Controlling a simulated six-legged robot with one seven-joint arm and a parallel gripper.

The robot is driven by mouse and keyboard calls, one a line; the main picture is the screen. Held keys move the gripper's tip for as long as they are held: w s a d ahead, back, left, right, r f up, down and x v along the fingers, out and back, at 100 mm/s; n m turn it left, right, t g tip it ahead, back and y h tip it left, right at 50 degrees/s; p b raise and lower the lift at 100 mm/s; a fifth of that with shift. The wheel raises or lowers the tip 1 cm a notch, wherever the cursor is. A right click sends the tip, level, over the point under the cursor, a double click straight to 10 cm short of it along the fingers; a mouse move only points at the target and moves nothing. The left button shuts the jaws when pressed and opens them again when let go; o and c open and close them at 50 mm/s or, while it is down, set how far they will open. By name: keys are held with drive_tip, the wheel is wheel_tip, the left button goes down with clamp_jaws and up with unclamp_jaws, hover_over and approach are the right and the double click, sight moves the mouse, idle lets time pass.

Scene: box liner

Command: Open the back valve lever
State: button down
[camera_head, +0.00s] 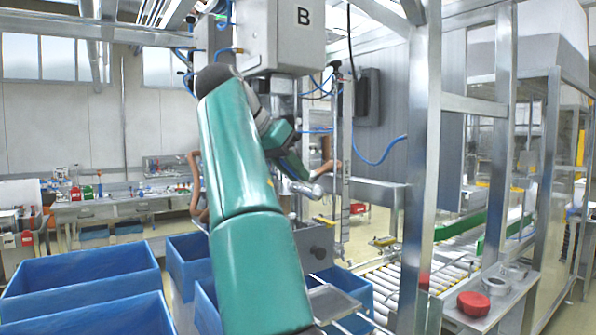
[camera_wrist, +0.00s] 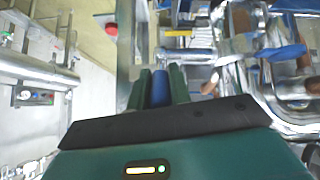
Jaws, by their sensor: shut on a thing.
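The lever's blue handle (camera_wrist: 159,88) sits between the two green fingers of my gripper (camera_wrist: 160,84) in the wrist view. My gripper is shut on it. Metal pipework (camera_wrist: 195,56) lies just beyond the fingertips. Another blue part (camera_wrist: 282,52) shows to the right, apart from my gripper. In the head view my green arm reaches up to the filling machine marked B (camera_head: 290,35) and bends down beside its metal parts. The arm hides much of the valve area there, and the held handle cannot be made out.
Blue bins (camera_head: 85,270) stand at the lower left. A roller conveyor (camera_head: 385,285) runs at the right behind a metal frame post (camera_head: 420,150). A red object (camera_head: 473,303) lies on a metal shelf. Metal pipes and curved tubing crowd the right of the wrist view.

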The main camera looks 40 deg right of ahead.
drive_tip(key=shift+r, duration=0.1)
idle(0.3)
drive_tip(key=c, duration=1.3)
unclamp_jaws()
